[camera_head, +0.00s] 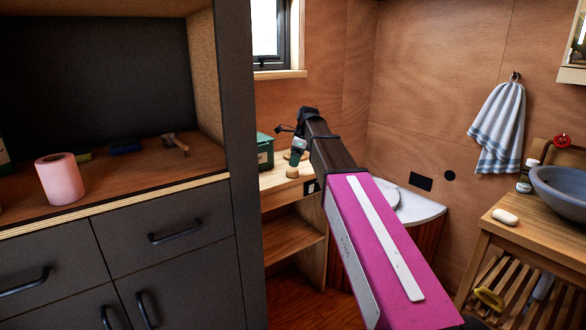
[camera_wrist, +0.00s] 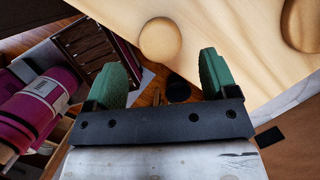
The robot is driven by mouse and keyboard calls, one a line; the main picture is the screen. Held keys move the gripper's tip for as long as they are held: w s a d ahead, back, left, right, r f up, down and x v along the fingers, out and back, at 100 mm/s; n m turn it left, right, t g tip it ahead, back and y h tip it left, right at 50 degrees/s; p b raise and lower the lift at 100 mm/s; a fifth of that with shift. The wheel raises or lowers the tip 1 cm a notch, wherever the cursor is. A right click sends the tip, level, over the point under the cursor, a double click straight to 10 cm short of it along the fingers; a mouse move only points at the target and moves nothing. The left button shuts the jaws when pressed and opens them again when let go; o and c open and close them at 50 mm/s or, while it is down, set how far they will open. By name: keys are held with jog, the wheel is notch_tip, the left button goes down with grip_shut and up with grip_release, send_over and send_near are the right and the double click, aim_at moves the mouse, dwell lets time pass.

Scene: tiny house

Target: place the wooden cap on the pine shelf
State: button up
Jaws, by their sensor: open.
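A small round wooden piece, which looks like the wooden cap (camera_wrist: 161,40), lies on the pale pine shelf (camera_wrist: 225,25) close to its edge in the wrist view. In the head view the wooden cap (camera_head: 292,172) shows as a small tan disc on the pine shelf (camera_head: 270,183). My gripper (camera_wrist: 159,64) is open, with its two green fingers apart and nothing between them. In the head view my gripper (camera_head: 297,157) is just above the cap, partly hidden by my arm.
A darker wooden object (camera_wrist: 304,25) lies farther right on the shelf in the wrist view. A green box (camera_head: 265,152) stands at the shelf's back left. A tall dark cabinet (camera_head: 240,120) stands left of my arm. A washstand with a grey basin (camera_head: 562,190) is right.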

jog(key=v, duration=0.6)
jog(key=shift+r, duration=0.3)
